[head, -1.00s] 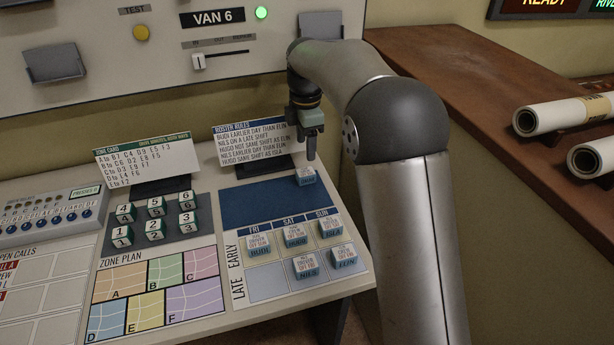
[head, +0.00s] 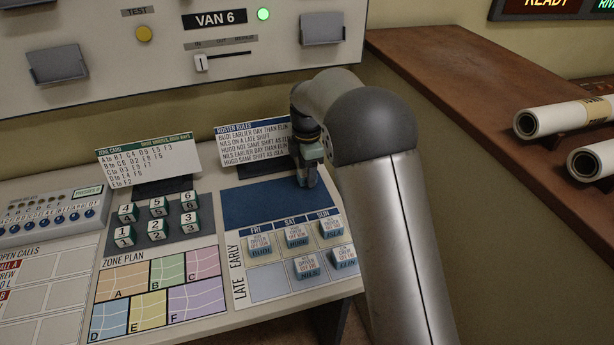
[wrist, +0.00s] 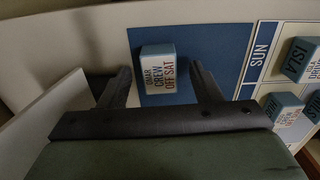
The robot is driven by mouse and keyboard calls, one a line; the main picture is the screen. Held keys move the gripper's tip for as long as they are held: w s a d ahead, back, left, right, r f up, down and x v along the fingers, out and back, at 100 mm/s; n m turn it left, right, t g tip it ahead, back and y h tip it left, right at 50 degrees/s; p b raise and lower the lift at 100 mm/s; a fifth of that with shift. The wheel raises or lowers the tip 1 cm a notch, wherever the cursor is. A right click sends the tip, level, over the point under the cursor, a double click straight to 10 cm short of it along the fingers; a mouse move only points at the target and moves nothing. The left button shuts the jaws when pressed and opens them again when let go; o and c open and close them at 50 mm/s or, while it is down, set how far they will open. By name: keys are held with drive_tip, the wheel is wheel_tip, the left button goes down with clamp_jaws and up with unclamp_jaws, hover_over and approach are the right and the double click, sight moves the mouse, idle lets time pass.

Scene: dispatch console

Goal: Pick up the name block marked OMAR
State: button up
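The name block marked OMAR (wrist: 158,72) is white on its lettered face with blue-green sides. The lettering reads OMAR, CREW, OFF SAT. It lies on the blue strip of the roster board (head: 255,203). My gripper (wrist: 161,66) is open in the wrist view, one finger on each side of the block, with a gap at both sides. In the head view my gripper (head: 306,182) is low over the right part of the blue strip and hides the block. How far the fingertips are above the board is hard to tell.
Other name blocks, BUDI (head: 258,245), HUGO (head: 297,237), ISLA (head: 332,227), NILS (head: 307,266) and one partly hidden by my arm (head: 344,257), stand on the roster grid. The roster rules card (head: 250,145) stands close behind my gripper. Numbered blocks (head: 157,214) stand to the left.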

drive_tip(key=c, duration=1)
drive_tip(key=shift+r, duration=0.1)
